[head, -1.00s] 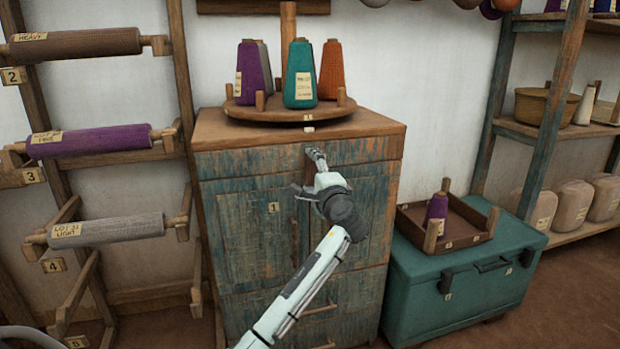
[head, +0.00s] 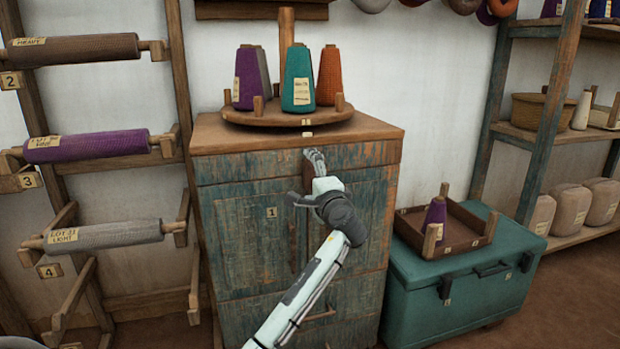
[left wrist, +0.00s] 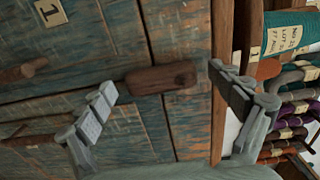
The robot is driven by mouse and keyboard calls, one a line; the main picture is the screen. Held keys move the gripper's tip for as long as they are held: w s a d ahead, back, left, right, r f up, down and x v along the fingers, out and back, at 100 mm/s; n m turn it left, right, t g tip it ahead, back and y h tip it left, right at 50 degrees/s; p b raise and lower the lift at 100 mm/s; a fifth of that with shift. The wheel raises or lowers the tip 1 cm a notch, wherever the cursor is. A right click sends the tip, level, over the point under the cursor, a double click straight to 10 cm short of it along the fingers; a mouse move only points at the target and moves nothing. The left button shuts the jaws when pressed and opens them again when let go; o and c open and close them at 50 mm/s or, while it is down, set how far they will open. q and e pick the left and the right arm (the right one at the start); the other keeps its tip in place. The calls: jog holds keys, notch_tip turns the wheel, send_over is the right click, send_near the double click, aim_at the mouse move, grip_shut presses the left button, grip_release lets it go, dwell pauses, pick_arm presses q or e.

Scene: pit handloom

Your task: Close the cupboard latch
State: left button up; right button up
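The blue-green, worn cupboard (head: 245,240) stands against the wall, with a tag "1" on its front. Its latch (left wrist: 158,80), a short brown wooden bar, shows in the left wrist view. The bar lies across the seam at the top of the doors and looks roughly upright on the cupboard. My left gripper (head: 305,177) is at the upper cupboard front and covers much of the latch in the head view. In the left wrist view my left gripper (left wrist: 168,100) is open, its fingers apart on either side of the latch; contact cannot be told. My right gripper is not in view.
A round wooden stand (head: 290,115) with thread cones sits on the cupboard top. A teal chest (head: 460,290) with a wooden tray (head: 470,228) stands to the right. A rack of cloth rolls (head: 88,145) is on the left, shelves (head: 545,135) far right.

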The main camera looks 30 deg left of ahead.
pick_arm(q)
jog(key=v, duration=1.2)
dwell(0.3)
jog(key=s+f+n+g+h+p, duration=0.1)
jog(key=s+f+g+h+p, duration=0.2)
jog(key=f, duration=0.8)
jog(key=s+f+h, duration=0.3)
jog(key=s+f, duration=0.3)
jog(key=f, duration=0.5)
jog(key=s+d+f+n+g+h+p, duration=0.1)
jog(key=s+d+f+n+g+h, duration=0.1)
jog(key=s+f, duration=0.5)
jog(key=s+d+f+n+g+h+p, duration=0.2)
jog(key=s+f, duration=0.6)
jog(key=s, duration=0.7)
jog(key=shift+d+n+g+h, duration=0.6)
jog(key=shift+d+g+h, duration=0.25)
jog(key=shift+h, duration=0.35)
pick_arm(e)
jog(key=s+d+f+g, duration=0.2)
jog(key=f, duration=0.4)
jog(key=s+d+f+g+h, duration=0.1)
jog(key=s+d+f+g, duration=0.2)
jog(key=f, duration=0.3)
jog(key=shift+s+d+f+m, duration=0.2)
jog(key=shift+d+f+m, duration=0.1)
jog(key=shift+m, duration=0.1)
pick_arm(q)
jog(key=shift+f, duration=0.15)
